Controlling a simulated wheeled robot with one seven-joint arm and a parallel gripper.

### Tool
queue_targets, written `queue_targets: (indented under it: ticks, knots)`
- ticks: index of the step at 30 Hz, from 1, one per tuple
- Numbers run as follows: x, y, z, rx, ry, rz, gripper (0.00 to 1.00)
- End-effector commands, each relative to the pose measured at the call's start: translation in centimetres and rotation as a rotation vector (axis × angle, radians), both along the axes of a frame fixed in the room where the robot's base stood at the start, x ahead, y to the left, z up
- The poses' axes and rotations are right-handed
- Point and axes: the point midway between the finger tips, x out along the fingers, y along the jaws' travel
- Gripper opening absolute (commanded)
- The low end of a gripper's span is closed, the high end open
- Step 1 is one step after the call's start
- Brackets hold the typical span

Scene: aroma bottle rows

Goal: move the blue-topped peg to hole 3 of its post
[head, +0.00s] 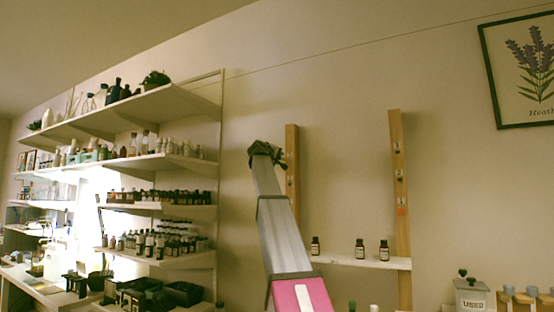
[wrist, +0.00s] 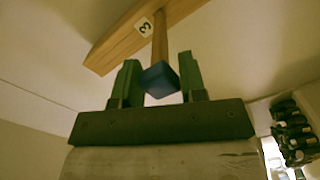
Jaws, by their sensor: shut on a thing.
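The blue-topped peg (wrist: 161,80) is between the two green fingers of my gripper (wrist: 158,62) in the wrist view, and the gripper is shut on it. Its blue top faces the camera. Its wooden shaft points away and meets the wooden post (wrist: 122,50) beside a label reading 3 (wrist: 145,28). I cannot tell how far the shaft's tip is in a hole. In the head view my gripper (head: 280,157) is up against the left wooden post (head: 292,133), and the peg cannot be made out there.
A right wooden post (head: 400,160) carries several small labels and an orange patch. A white shelf (head: 340,262) between the posts holds three dark bottles (head: 360,250). Wall shelves full of bottles (head: 170,200) stand at left. The wall between the posts is clear.

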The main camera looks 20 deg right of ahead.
Motion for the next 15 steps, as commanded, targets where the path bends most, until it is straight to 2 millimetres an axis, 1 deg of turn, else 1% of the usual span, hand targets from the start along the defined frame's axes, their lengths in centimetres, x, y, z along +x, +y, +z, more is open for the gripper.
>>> queue_targets:
  ticks: [5,6,7,8,15]
  knots:
    - [0.3,-0.31,0.02,0.0,0.0,0.0,0.15]
    - [0.25,-0.26,0.01,0.0,0.0,0.0,0.52]
    - [0.24,-0.26,0.01,0.0,0.0,0.0,0.61]
    - [0.24,-0.26,0.01,0.0,0.0,0.0,0.68]
    - [0.22,-0.23,0.0,0.0,0.0,0.0,0.68]
